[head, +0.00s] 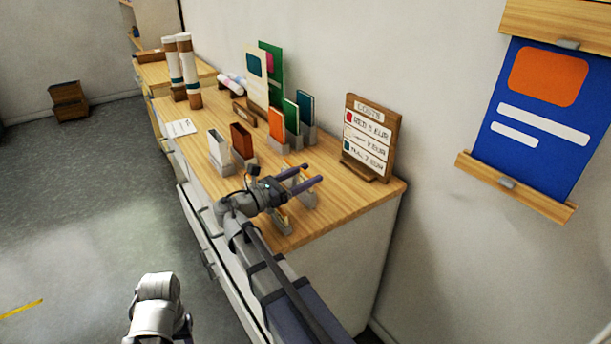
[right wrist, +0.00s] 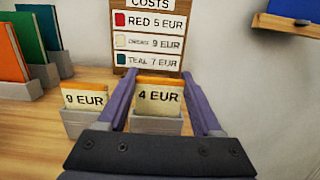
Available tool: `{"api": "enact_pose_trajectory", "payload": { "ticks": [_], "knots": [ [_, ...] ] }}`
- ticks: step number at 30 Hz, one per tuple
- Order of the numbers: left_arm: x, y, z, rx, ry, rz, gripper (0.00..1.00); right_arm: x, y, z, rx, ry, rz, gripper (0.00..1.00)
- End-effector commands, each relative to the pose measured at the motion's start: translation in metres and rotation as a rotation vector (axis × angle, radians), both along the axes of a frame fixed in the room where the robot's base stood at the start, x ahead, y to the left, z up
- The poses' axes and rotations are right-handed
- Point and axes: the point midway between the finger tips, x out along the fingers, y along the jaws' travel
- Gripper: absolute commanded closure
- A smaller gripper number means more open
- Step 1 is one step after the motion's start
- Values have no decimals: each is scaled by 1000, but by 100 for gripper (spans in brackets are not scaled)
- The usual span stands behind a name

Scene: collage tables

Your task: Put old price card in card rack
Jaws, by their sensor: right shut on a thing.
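A cream card reading "4 EUR" (right wrist: 158,98) with an orange top edge stands upright between the fingers of my right gripper (head: 313,174) in the right wrist view. Its lower edge is hidden behind the front wall of a small grey rack (right wrist: 157,126). The right gripper is shut on this card, one purple finger at each side. A similar card reading "9 EUR" (right wrist: 85,98) stands in another grey rack (right wrist: 78,122) just to the left. In the head view my right gripper and arm partly cover these racks (head: 283,222).
A wooden costs board (right wrist: 150,45) stands behind the cards, listing red 5, cream 9 and teal 7 EUR. Grey holders with coloured folders (head: 276,122) stand to the left. The wall is close on the right. The table's (head: 375,194) near right corner is clear.

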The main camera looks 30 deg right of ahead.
Motion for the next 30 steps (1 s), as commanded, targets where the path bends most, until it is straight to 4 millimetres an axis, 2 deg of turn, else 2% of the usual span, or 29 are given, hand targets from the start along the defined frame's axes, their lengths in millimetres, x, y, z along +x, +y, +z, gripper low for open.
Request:
{"api": "enact_pose_trajectory", "payload": {
  "ticks": [7,10,11,19,30],
  "knots": [
    [0,0,-10,0,0,0,50,0,0,-10,0,0,0,84],
    [0,0,-8,0,0,0,50,0,0,-8,0,0,0,84],
    [0,0,-8,0,0,0,50,0,0,-8,0,0,0,31],
    [0,0,-8,0,0,0,50,0,0,-8,1,0,0,1],
    [0,0,-7,0,0,0,50,0,0,-8,1,0,0,0]
  ]
}}
